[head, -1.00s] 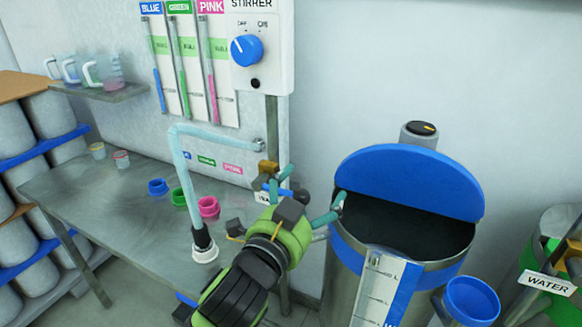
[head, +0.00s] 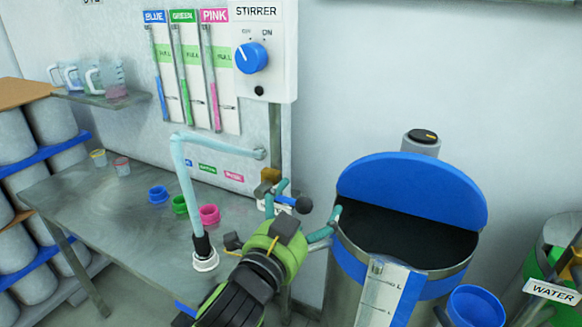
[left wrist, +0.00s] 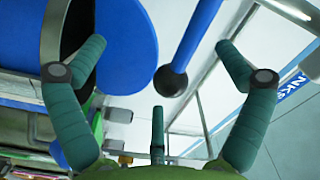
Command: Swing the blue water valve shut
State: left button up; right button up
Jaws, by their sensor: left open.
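The blue water valve lever (head: 284,199) with a dark ball end sits on a brass-coloured fitting (head: 270,176) on the wall beside the drum. In the left wrist view the blue lever (left wrist: 188,45) comes down from the top, and its dark ball hangs between my fingers. My left gripper (head: 309,203) is open around the ball end, its teal fingers on either side. Its fingers also show apart in the left wrist view (left wrist: 160,50), with clear gaps to the lever. My right gripper's fingers do not show.
The steel drum (head: 345,262) with its raised blue lid (head: 412,190) stands close right of my left gripper. The bench (head: 110,215) holds several small cups on the left. A pale blue pipe (head: 182,170) rises from it. A WATER sign (head: 552,291) is at lower right.

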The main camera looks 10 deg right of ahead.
pick_arm(q)
jog(key=shift+w+a+r, duration=0.1)
jog(key=shift+a+r, duration=0.1)
jog(key=shift+a, duration=0.05)
jog(key=shift+s+a, duration=0.15)
jog(key=shift+s, duration=0.15)
jog(key=p+v, duration=0.2)
jog(key=v, duration=0.6)
jog(key=shift+s, duration=0.15)
jog(key=shift+a, duration=0.1)
